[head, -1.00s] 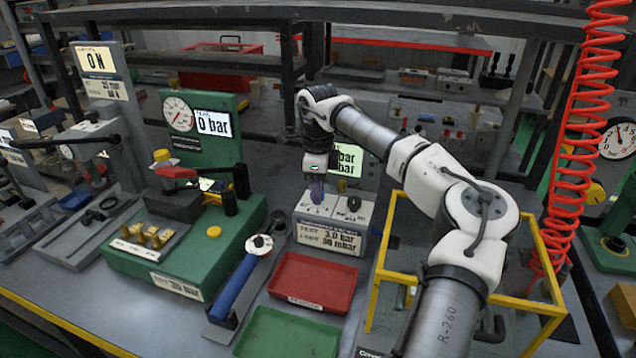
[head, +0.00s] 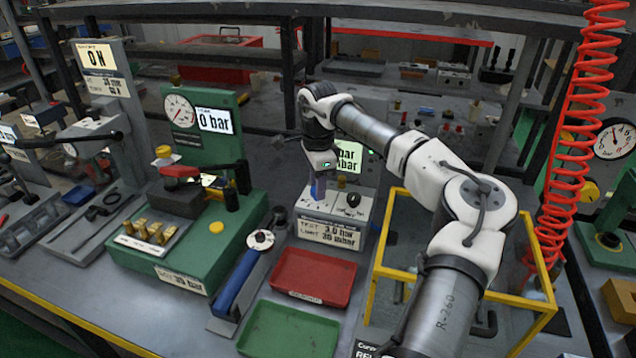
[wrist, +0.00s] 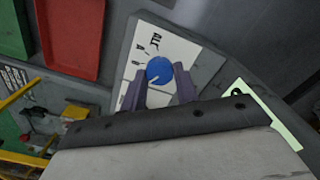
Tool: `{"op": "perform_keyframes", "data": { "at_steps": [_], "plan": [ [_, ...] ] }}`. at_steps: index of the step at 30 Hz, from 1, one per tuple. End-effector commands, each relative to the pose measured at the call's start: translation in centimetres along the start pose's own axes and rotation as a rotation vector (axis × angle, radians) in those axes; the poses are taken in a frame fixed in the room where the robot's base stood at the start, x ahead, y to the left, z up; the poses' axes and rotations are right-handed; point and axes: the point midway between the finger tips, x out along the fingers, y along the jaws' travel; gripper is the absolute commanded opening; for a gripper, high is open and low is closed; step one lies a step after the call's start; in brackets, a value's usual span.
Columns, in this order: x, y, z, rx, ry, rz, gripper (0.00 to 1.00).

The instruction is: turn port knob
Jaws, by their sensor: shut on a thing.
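The port knob is a blue round knob (wrist: 159,71) with a white pointer mark, on the pale top panel of a grey test unit (head: 328,236). My gripper (wrist: 159,90) is shut on this knob, with one purple-grey finger on each side. In the head view my gripper (head: 318,188) points down at the left part of the panel and mostly hides the knob. A black knob (head: 352,200) sits to its right on the same panel. The unit's upright display (head: 349,157) is partly hidden by my arm.
A red tray (head: 313,279) and a green tray (head: 288,330) lie in front of the unit. A blue-handled tool (head: 238,280) lies to the left, beside a green valve station (head: 165,255). A yellow frame (head: 372,290) stands at right, under my arm.

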Motion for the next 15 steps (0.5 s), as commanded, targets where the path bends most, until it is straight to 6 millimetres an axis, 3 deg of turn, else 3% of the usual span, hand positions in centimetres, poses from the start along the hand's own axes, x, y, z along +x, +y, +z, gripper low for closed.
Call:
{"op": "perform_keyframes", "data": {
  "at_steps": [6, 7, 12, 15],
  "plan": [
    [-0.09, -0.04, 0.01, -0.001, 0.000, -0.002, 0.07],
    [-0.09, -0.04, 0.01, -0.001, 0.000, -0.002, 0.31],
    [-0.06, -0.03, 0.01, 0.000, 0.000, -0.001, 0.52],
    [-0.04, -0.02, 0.01, 0.000, 0.000, -0.001, 0.52]
  ]
}}
